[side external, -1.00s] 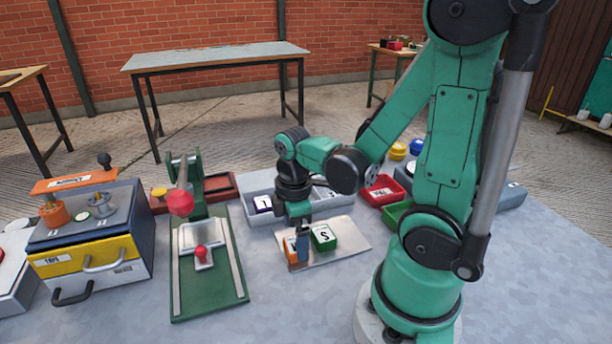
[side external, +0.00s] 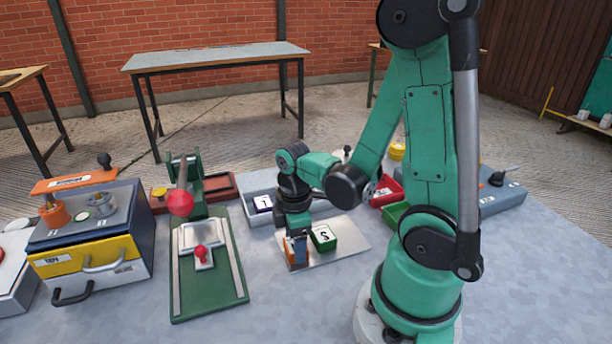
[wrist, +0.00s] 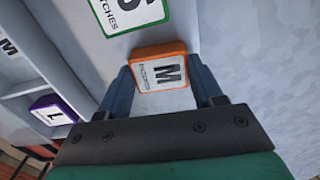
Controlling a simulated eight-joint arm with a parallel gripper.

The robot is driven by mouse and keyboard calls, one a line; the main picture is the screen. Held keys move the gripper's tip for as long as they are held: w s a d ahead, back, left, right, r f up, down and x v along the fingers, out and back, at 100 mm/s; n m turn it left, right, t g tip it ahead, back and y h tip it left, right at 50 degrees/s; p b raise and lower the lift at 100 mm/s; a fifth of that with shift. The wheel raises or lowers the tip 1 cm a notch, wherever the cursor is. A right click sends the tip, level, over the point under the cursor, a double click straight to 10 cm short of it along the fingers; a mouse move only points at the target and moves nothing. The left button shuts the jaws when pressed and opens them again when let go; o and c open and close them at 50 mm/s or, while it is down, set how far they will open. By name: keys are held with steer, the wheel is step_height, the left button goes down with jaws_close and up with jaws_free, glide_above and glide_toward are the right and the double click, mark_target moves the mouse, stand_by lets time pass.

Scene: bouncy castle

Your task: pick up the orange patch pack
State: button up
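The orange patch pack (wrist: 161,70), marked M, lies label up on the pale board (side external: 345,240). In the side view the pack (side external: 290,257) is partly hidden by my gripper (side external: 297,250). In the wrist view my gripper (wrist: 162,80) is open, with one blue finger on each side of the pack. The fingers are close to its edges, and a small gap seems to remain. The pack appears to rest on the board.
A green pack marked S (side external: 324,238) sits just right of my gripper on the same board. A purple pack marked L (side external: 262,203) lies in the grey sectioned tray (side external: 254,184) behind. A green press (side external: 208,275) stands to the left.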

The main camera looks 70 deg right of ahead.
steer(key=shift+c, duration=0.3)
steer(key=shift+r, duration=0.15)
step_height(320, 180, up, 24)
stand_by(1.1)
steer(key=shift+n, duration=0.4)
steer(key=w+d+f, duration=0.2)
steer(key=d+f, duration=0.2)
steer(key=f, duration=0.2)
steer(key=w+d+f, duration=0.2)
steer(key=d+f, duration=0.3)
steer(key=f, duration=0.1)
steer(key=w+d+f, duration=0.1)
steer(key=d+f, duration=0.3)
steer(key=f, duration=0.2)
steer(key=shift+w+d, duration=0.3)
steer(key=shift+w, duration=0.1)
steer(key=shift+f, duration=1.7)
